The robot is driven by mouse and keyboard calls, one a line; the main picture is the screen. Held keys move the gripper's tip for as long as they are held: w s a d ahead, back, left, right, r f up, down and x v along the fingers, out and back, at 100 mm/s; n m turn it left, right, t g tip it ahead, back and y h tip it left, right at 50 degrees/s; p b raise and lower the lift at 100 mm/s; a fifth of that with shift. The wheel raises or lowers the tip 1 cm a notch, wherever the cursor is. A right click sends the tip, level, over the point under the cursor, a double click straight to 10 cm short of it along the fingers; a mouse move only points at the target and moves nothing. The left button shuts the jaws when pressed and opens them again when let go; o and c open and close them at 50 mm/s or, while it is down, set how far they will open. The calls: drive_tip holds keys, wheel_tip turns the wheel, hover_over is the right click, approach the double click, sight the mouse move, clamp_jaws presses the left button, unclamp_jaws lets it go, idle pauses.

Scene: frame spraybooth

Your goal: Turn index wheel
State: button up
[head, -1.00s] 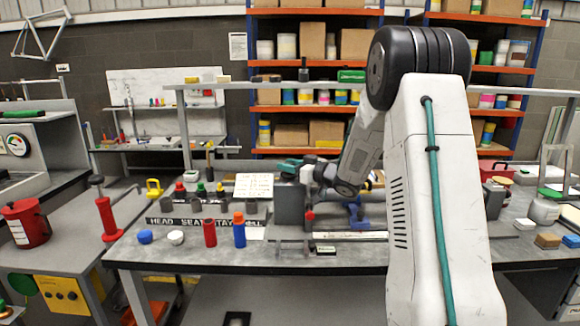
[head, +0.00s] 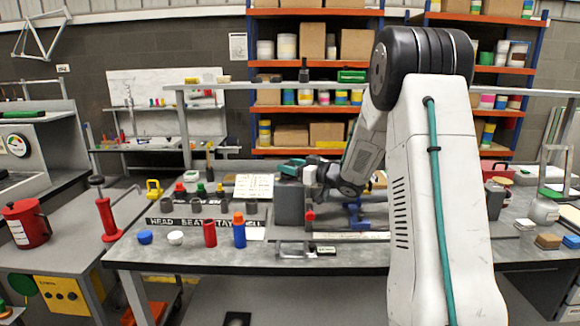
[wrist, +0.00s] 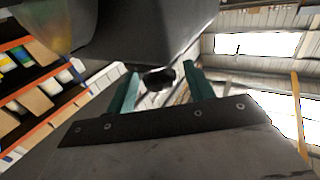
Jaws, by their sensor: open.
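My gripper (wrist: 163,82) shows two teal fingers, spread apart, in the wrist view. A small dark round knob (wrist: 158,79) appears between them, under a large dark grey body (wrist: 150,25); I cannot tell whether the knob is the index wheel or whether a finger touches it. In the head view my gripper (head: 296,166) is at the top of a grey box-shaped fixture (head: 289,204) on the workbench. A small red part (head: 309,215) is on the fixture's right side. No wheel is clearly visible in the head view; my arm hides part of that area.
Shelving (head: 315,68) stands behind.

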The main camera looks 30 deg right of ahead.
drive_tip(key=v, duration=0.7)
drive_tip(key=shift+r, duration=0.1)
